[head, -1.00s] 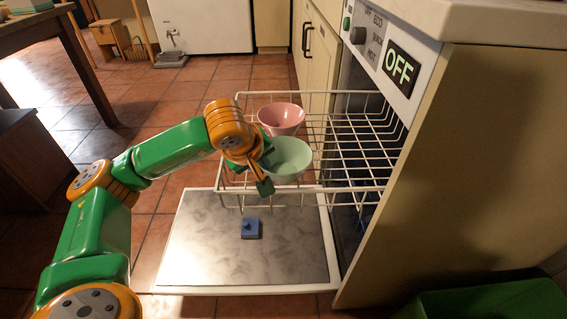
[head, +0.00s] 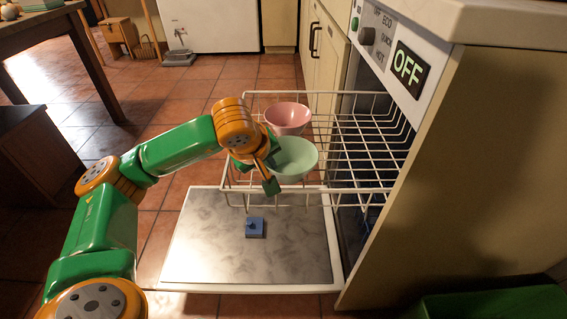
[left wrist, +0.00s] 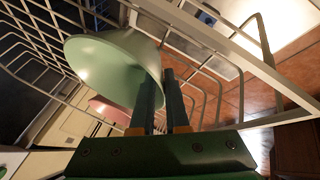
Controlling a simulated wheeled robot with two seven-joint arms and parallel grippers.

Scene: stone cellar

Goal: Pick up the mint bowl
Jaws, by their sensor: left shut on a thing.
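The mint bowl (head: 295,160) is in the pulled-out white dishwasher rack (head: 345,187), near its front left corner. My left gripper (head: 271,172) is at the left side of the bowl. In the left wrist view the mint bowl (left wrist: 115,68) shows large, its rim at the fingers of my left gripper (left wrist: 163,92). The gripper is shut on the bowl's rim. I cannot tell whether the bowl still touches the rack wires. My right gripper is not in view.
A pink bowl (head: 287,117) stands in the rack just behind the mint bowl. The dishwasher door (head: 240,262) lies open below, with a small blue block (head: 255,228) on it. The rack's right part is empty. A dark table (head: 60,38) stands at left.

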